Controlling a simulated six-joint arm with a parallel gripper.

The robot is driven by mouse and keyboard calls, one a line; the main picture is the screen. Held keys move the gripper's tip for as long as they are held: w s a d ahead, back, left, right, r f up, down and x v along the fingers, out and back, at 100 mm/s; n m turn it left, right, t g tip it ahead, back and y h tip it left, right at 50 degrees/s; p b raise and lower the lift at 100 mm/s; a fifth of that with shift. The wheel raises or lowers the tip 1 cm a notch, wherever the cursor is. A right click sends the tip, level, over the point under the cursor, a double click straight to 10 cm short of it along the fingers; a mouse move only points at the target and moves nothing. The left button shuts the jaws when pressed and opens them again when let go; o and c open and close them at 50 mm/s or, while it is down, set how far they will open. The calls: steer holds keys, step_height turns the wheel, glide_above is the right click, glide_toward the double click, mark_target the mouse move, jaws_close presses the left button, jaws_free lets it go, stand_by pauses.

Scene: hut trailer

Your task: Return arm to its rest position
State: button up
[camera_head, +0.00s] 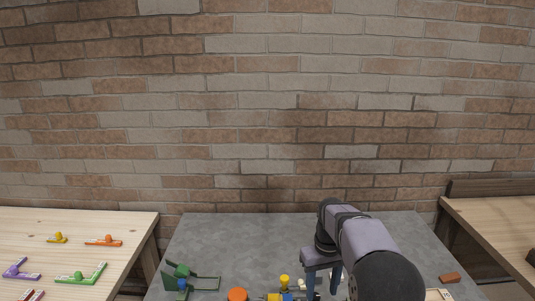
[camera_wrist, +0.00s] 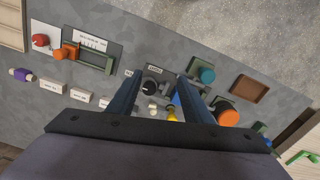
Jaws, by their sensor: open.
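My arm (camera_head: 372,252) reaches over the grey table (camera_head: 215,240) from the right in the head view. My gripper (camera_head: 322,280) points down at its end, its lower part close to the table's parts in the picture. In the wrist view my gripper (camera_wrist: 160,76) shows two blue fingers spread apart, with no object clearly held. A black knob (camera_wrist: 150,88) and small yellow and white parts show between the fingers. I cannot tell how far below the fingertips they lie.
An orange knob (camera_wrist: 229,117), a teal knob (camera_wrist: 207,75), a brown tray (camera_wrist: 248,88) and a red knob (camera_wrist: 40,40) surround the gripper. A green fixture (camera_head: 183,272) stands at left. Wooden tables (camera_head: 100,225) flank both sides; the back of the grey table is clear.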

steer(key=s+f+m, duration=0.1)
steer(key=s, duration=1.3)
steer(key=s+f+m, duration=0.1)
steer(key=s+f, duration=0.1)
steer(key=s, duration=1.2)
steer(key=shift+s+a+f+m, duration=0.2)
steer(key=shift+s+f+m, duration=0.1)
